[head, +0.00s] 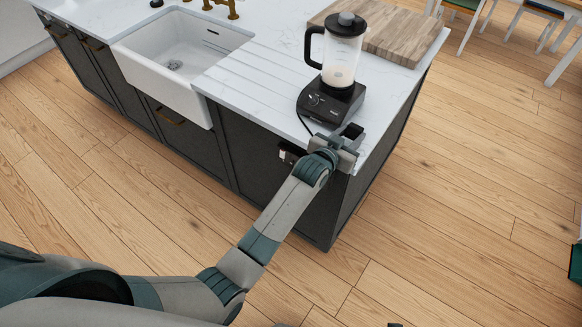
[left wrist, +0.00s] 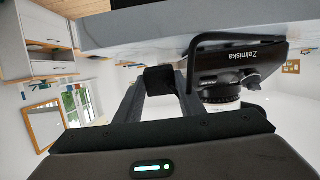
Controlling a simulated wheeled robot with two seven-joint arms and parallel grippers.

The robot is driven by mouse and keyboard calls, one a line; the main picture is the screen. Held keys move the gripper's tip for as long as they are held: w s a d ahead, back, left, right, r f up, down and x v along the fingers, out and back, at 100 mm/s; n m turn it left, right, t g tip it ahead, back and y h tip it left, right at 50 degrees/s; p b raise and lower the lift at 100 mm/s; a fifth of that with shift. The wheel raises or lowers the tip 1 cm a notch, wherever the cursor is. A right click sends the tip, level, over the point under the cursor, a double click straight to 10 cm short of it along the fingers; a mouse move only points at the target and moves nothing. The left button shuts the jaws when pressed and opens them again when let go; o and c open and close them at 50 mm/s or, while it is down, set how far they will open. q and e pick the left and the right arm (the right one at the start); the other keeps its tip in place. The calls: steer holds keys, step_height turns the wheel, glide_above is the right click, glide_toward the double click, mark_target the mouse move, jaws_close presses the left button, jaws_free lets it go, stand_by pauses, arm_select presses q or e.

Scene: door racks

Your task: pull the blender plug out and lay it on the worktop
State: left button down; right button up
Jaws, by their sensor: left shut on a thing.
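The black blender plug (left wrist: 160,78) is between the two fingers of my left gripper (left wrist: 160,98) in the left wrist view. The gripper is shut on it. A black cord runs from the plug to the blender base (left wrist: 235,60). In the head view my left gripper (head: 348,136) is over the front right corner of the worktop (head: 262,92), close to the blender (head: 337,90). That view does not show the plug clearly. The socket (head: 288,153) is on the dark front panel, to the left of my wrist. My right gripper is not in view.
A wooden board (head: 388,32) lies behind the blender. A white sink (head: 178,62) with brass taps is at the left. The worktop left of the blender is clear.

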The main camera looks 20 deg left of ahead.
arm_select(q)
steer(key=shift+f+b, duration=0.45)
steer(key=shift+f, duration=0.4)
steer(key=c, duration=1.1)
jaws_free()
steer(key=shift+s, duration=0.1)
steer(key=b+v, duration=0.4)
steer(key=v, duration=1.3)
steer(key=shift+a+r, duration=0.1)
